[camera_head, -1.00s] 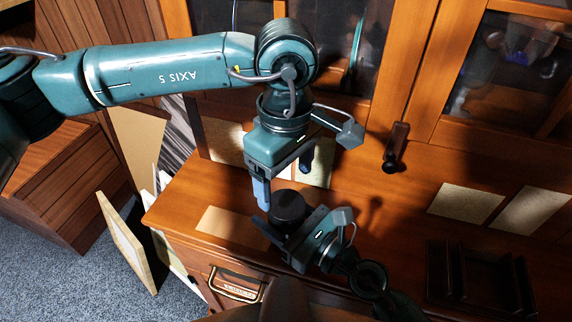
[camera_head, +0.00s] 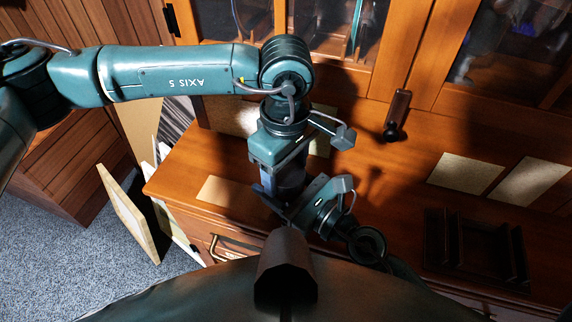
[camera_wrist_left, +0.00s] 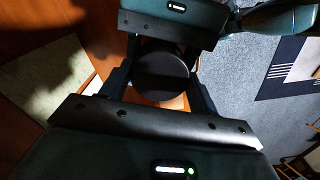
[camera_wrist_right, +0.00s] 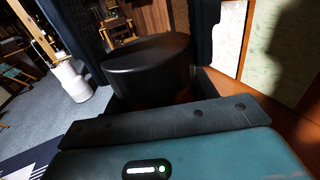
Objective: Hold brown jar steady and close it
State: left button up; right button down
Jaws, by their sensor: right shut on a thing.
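The jar (camera_head: 291,180) stands upright near the front edge of the wooden cabinet top. Its round dark top (camera_wrist_left: 162,74) shows from above in the left wrist view and from the side in the right wrist view (camera_wrist_right: 148,62). My right gripper (camera_head: 283,203) comes in low from the right and is shut on the jar. My left gripper (camera_head: 285,181) points down over the jar, its fingers open on either side of the dark top, with a small gap showing. Most of the jar's body is hidden by my grippers.
A dark divided tray (camera_head: 475,250) sits at the right. Pale sheets (camera_head: 466,174) lie on the cabinet top (camera_head: 400,200). A dark-handled object (camera_head: 397,115) is at the back. A framed board (camera_head: 127,213) leans at the left, beside the cabinet.

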pick_arm(q)
jog(key=c, duration=0.6)
jog(key=o, duration=1.1)
jog(key=shift+o, duration=0.2)
notch_tip(320, 180, up, 12)
pick_arm(e)
jog(key=shift+c, duration=2)
grip_release()
